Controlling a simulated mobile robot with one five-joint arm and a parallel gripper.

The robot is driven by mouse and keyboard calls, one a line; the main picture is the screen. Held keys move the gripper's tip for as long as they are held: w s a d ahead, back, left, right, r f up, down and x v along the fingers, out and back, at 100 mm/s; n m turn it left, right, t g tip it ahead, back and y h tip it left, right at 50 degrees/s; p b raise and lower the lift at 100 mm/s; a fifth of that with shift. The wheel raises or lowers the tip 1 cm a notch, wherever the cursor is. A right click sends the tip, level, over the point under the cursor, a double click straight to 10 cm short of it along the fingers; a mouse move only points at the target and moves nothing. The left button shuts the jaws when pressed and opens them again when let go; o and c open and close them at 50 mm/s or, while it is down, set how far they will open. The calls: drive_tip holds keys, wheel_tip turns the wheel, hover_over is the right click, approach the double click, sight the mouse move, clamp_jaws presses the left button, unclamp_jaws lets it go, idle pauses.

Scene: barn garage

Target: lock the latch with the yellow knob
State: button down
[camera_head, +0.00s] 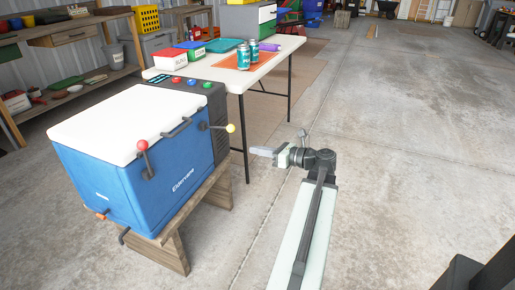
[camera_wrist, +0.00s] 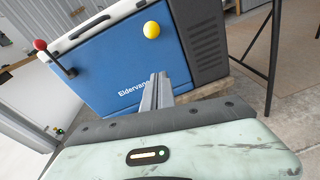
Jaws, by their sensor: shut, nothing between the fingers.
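The blue cooler (camera_head: 170,180) has a white lid (camera_head: 130,118), which is down. The yellow knob (camera_head: 230,128) is on a short dark lever at the right end of the cooler's front, sticking out to the right in the head view. In the wrist view the yellow knob (camera_wrist: 151,30) stands just above my fingertips, its lever mostly hidden behind it. A red knob (camera_head: 142,145) tops a second lever at the front's left part; it also shows in the wrist view (camera_wrist: 40,44). My gripper (camera_head: 254,150) is shut and empty, right of the yellow knob and apart from it.
The cooler rests on a wooden stand (camera_head: 172,250). Behind it is a white table (camera_head: 215,72) with boxes, cans and an orange mat; its dark legs (camera_head: 245,140) stand near my gripper. A shelf (camera_head: 80,30) lines the left wall. Concrete floor is open to the right.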

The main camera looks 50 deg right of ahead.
drive_tip(key=w+r+p, duration=0.2)
drive_tip(key=w+p, duration=0.1)
drive_tip(key=w, duration=0.5)
drive_tip(key=shift+a+r, duration=0.4)
drive_tip(key=shift+a, duration=0.05)
drive_tip(key=shift+d, duration=0.1)
